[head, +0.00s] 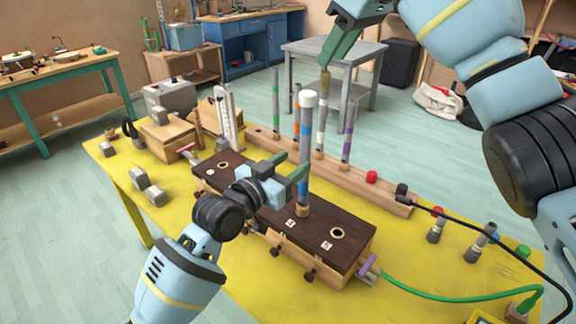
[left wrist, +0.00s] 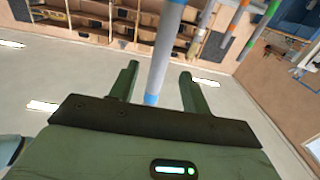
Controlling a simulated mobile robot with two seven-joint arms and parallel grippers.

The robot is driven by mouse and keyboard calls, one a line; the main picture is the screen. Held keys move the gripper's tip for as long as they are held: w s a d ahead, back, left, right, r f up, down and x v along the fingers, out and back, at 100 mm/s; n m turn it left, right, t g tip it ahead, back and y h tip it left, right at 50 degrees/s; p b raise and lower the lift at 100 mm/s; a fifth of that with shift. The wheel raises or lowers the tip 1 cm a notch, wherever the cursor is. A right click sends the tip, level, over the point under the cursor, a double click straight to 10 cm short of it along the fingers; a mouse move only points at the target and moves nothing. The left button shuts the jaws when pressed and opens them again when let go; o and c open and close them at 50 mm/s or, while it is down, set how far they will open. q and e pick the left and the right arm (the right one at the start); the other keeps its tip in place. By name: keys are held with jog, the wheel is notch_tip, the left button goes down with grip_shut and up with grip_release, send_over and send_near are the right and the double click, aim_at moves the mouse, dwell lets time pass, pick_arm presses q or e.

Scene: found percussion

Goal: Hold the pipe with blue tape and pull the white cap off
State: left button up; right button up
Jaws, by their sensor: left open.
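The pipe with blue tape (head: 305,152) stands upright in the dark-topped wooden box (head: 262,200), with the white cap (head: 309,98) on its top end. My left gripper (head: 289,165) is open at the pipe's lower half. In the left wrist view the pipe (left wrist: 163,55) passes between the two spread fingers (left wrist: 157,86), with gaps on both sides; the cap is out of that view. My right gripper (head: 335,50) is above and behind the cap in the picture, pointing down. Its fingers overlap from this side, so its opening is unclear.
Several taped pipes stand in a wooden rack (head: 365,185) behind the box. The yellow table (head: 225,262) also carries grey weights (head: 148,187), a green cable (head: 450,291) and short pipe fittings (head: 437,230).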

pick_arm(q)
jog(key=x, duration=0.7)
jog(key=shift+w, duration=0.15)
jog(key=shift+d, duration=0.15)
jog(key=shift+c, duration=0.2)
grip_shut()
dwell(0.7)
